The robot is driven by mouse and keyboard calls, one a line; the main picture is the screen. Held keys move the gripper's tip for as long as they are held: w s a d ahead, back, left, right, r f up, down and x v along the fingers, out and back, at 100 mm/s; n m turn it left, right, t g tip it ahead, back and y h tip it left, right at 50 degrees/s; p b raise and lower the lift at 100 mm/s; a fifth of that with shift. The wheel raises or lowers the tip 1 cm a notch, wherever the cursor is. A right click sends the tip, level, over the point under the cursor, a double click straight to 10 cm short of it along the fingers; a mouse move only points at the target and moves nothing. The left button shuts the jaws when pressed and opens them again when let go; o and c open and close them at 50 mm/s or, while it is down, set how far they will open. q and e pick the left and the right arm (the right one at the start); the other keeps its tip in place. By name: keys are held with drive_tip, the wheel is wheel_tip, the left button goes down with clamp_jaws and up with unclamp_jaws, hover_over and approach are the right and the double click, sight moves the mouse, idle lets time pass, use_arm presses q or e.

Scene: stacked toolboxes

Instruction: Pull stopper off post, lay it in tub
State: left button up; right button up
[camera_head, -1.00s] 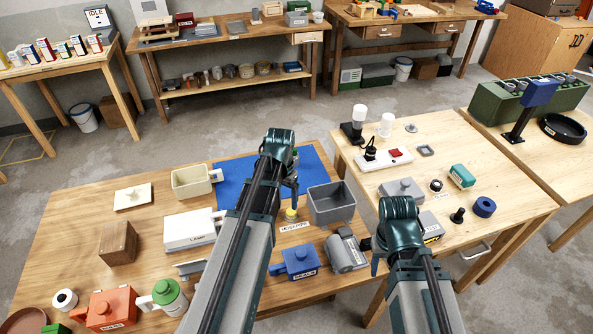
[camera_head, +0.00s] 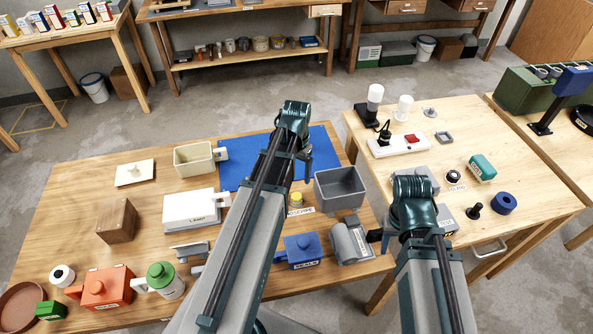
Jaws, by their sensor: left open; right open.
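A small yellow stopper (camera_head: 296,198) stands upright near the middle of the wooden table, just in front of the blue mat; the post beneath it is hardly visible. A grey open tub (camera_head: 340,190) stands right of it and looks empty. My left gripper (camera_head: 307,168) is open and empty above the mat, a little beyond the stopper in the picture; its arm passes close left of the stopper. My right gripper (camera_head: 381,240) is open and empty near the table's right edge, beside a grey cylindrical device (camera_head: 350,242).
A blue labelled box (camera_head: 300,250) stands in front of the stopper. A white lidded box (camera_head: 192,207) and a cream open box (camera_head: 195,158) stand left. A power strip (camera_head: 402,145) and small parts lie on the right table. Part of the blue mat (camera_head: 238,170) is bare.

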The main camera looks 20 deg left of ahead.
sight(296, 195)
use_arm(q)
wheel_tip(296, 195, down, 11)
drive_tip(key=b, duration=1)
drive_tip(key=shift+f, duration=0.2)
drive_tip(key=shift+r, duration=0.1)
clamp_jaws()
